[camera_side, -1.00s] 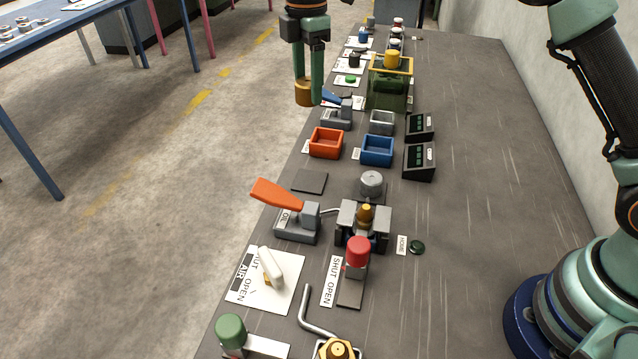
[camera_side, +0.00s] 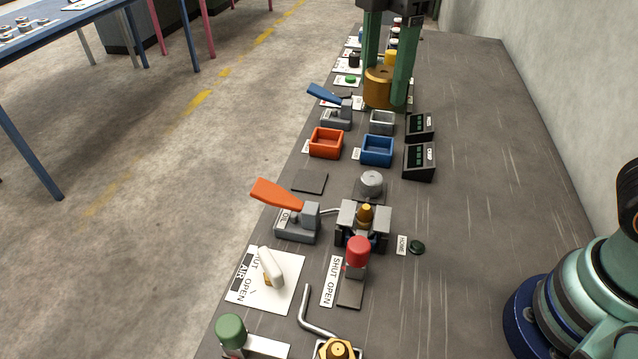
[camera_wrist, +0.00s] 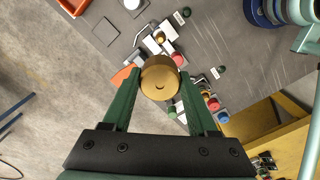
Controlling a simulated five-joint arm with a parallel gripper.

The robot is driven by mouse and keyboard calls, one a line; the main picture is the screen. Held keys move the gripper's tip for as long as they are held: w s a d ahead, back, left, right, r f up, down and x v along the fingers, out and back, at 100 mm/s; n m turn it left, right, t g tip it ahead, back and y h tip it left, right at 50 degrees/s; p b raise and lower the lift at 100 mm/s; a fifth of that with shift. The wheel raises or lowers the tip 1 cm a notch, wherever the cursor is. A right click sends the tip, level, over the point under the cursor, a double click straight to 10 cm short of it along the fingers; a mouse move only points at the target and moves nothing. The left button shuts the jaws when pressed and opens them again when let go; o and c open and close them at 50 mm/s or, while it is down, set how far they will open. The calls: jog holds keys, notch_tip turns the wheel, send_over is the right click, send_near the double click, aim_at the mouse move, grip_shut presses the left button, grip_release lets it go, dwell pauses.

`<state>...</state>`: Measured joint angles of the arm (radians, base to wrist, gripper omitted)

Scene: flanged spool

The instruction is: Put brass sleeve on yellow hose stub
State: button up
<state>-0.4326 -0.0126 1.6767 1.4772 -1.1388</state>
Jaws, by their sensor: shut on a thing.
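The brass sleeve (camera_side: 381,89) is a short brass cylinder. My gripper (camera_side: 385,80) is shut on it, with one green finger on each side, and holds it in the air in front of the back of the bench. The wrist view shows the sleeve (camera_wrist: 159,78) end-on between the fingertips. A yellow cylinder (camera_side: 390,56) shows at the back, largely hidden by the sleeve and fingers. A small amber-yellow stepped piece (camera_side: 366,214) stands upright between grey blocks nearer the camera. I cannot tell for certain which one is the yellow hose stub.
An orange bin (camera_side: 326,143) and a blue bin (camera_side: 377,150) stand below the gripper in the picture, beside dark display boxes (camera_side: 419,161). An orange lever (camera_side: 277,194), a red knob (camera_side: 358,252) and a bent pipe (camera_side: 314,316) rise nearer.

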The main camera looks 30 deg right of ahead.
send_near(366, 206)
notch_tip(366, 206, down, 5)
jog(key=shift+f, duration=0.2)
dwell(0.3)
jog(key=shift+f, duration=0.6)
jog(key=o, duration=1.4)
notch_tip(366, 206, up, 13)
jog(key=s+d+r+m+t, duration=0.1)
jog(key=d+m+t, duration=0.1)
jog(key=d+m, duration=0.3)
jog(key=s+d+m+t, duration=0.1)
jog(key=s+d+m, duration=0.1)
jog(key=d+m, duration=0.3)
jog(key=s+d+r+m+t, duration=0.1)
jog(key=d+m+t, duration=0.1)
jog(key=d+m, duration=0.3)
jog(key=shift+s+d+r+m+t, duration=0.1)
jog(key=shift+s+r+m+t, duration=0.05)
jog(key=shift+m, duration=0.6)
jog(key=shift+s+d+r+m+t, duration=0.1)
jog(key=shift+r+m+t, duration=0.05)
jog(key=shift+m, duration=0.6)
